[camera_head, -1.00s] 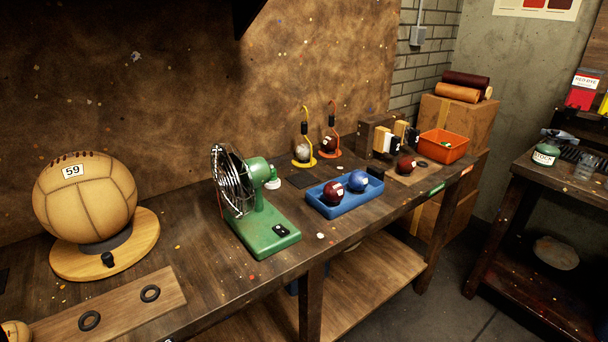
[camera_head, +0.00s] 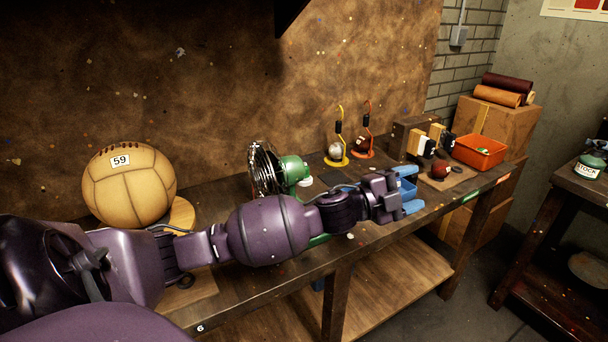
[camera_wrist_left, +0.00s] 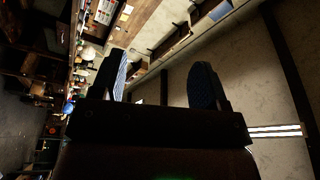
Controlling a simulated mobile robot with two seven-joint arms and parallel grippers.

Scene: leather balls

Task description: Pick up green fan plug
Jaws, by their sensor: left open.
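The green fan (camera_head: 292,170) stands on the long workbench, its base mostly hidden behind my left arm. I cannot make out its plug for certain; a small green item (camera_head: 483,151) lies in the orange bin (camera_head: 479,160), too small to identify. My left gripper (camera_head: 409,190) reaches across in front of the fan, past its right side, above the bench. Its blue-tipped fingers are apart with nothing seen between them. In the left wrist view the gripper (camera_wrist_left: 158,82) is also spread and empty. My right gripper is not in view.
A large ball marked 59 (camera_head: 128,185) sits on a round wooden stand at the left. Yellow (camera_head: 337,155) and orange (camera_head: 366,148) hook stands are behind the gripper. A dark red ball (camera_head: 441,168) lies on the right.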

